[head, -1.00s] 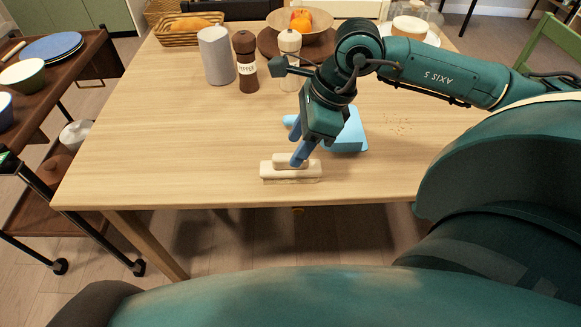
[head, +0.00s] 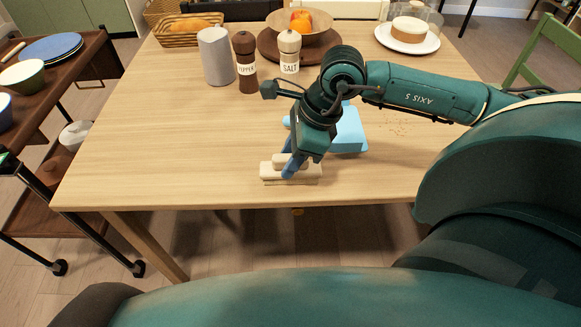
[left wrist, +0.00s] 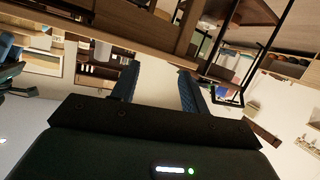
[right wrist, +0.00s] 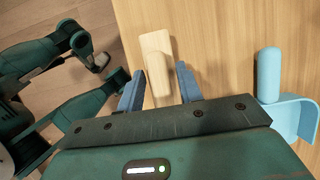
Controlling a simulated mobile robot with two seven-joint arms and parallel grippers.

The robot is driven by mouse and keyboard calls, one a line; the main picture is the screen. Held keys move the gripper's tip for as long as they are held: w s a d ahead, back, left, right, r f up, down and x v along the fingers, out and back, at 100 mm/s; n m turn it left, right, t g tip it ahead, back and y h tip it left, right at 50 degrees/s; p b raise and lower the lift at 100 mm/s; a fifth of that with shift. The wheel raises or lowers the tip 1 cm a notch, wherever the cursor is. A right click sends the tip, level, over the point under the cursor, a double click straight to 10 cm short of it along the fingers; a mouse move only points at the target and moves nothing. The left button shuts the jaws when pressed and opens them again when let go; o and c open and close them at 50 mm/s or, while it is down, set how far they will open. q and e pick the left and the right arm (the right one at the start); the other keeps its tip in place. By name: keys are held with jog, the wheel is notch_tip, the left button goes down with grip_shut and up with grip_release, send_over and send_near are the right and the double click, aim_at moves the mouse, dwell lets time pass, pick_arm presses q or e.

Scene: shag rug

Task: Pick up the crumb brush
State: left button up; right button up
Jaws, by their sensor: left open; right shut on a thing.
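The crumb brush (head: 269,171) is cream, with a raised handle block on top. It lies near the front edge of the table, and in the right wrist view the brush (right wrist: 155,43) extends forward from between the blue fingers. My right gripper (head: 290,168) is at its handle and shut on it; the fingers hide part of the handle. The right gripper (right wrist: 160,72) also shows in its own wrist view. The brush appears still at table level. My left gripper (left wrist: 156,82) is open and empty, seen only in the left wrist view, away from the brush.
A light-blue dustpan (head: 352,132) lies just behind the brush, with crumbs (head: 397,125) to its right. A pepper mill (head: 245,65), a salt mill (head: 289,55) and a grey cylinder (head: 215,57) stand farther back. The table's left side (head: 140,140) is clear.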

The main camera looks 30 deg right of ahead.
notch_tip(320, 180, up, 10)
jog(key=shift+r+p, duration=0.1)
jog(key=shift+p, duration=0.5)
